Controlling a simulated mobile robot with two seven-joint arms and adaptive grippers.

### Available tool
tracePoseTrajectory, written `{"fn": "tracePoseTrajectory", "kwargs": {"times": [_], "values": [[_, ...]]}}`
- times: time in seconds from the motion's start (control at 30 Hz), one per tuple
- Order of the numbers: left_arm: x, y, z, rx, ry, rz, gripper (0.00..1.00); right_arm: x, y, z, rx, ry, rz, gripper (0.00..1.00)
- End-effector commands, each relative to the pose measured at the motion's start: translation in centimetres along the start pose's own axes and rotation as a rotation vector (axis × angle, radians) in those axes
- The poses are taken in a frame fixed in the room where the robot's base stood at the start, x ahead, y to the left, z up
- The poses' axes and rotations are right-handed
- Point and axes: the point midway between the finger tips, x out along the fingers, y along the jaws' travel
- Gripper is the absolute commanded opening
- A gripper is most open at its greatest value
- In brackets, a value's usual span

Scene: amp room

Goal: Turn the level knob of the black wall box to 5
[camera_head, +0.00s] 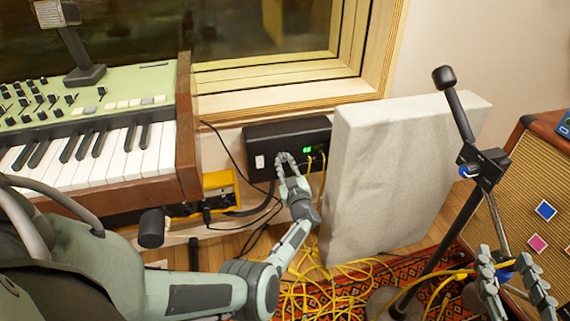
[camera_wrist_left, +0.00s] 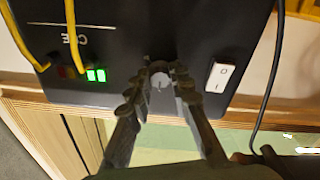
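The black wall box (camera_head: 263,143) is mounted low on the wall below the window frame. It fills the upper part of the left wrist view (camera_wrist_left: 130,35), upside down. Its lit green display (camera_head: 307,149) shows in the wrist view (camera_wrist_left: 96,75), but I cannot read a number. The level knob (camera_wrist_left: 160,77) is a small round grey knob between the display and a white rocker switch (camera_wrist_left: 219,77). My left gripper (camera_head: 284,160) is at the box face, its fingertips closed in on both sides of the knob.
A pale grey panel (camera_head: 390,170) stands close to the right of the box. Yellow cables (camera_head: 322,160) plug in beside the display and lie tangled on the rug. A keyboard (camera_head: 100,150) is at left; a microphone stand (camera_head: 460,205) and amplifier cabinet (camera_head: 540,185) are at right.

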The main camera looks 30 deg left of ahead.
Motion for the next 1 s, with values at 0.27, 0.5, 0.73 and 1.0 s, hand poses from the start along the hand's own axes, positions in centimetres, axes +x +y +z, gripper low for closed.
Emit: {"fn": "tracePoseTrajectory", "kwargs": {"times": [0.27,0.5,0.73,1.0], "values": [[0.0,0.0,0.0,0.0,0.0,0.0,0.41,0.0,0.0,0.0,0.0,0.001,0.0,0.4],[0.0,0.1,-0.2,-0.003,0.0,0.0,0.41,0.0,0.1,0.0,-0.002,0.002,0.001,0.4],[0.0,0.7,-2.5,-0.005,0.002,-0.002,0.41,0.0,0.0,0.0,-0.001,0.002,0.0,0.4],[0.1,2.3,-7.1,-0.005,0.001,-0.002,0.41,0.0,0.0,0.0,-0.001,0.002,0.0,0.4]]}}
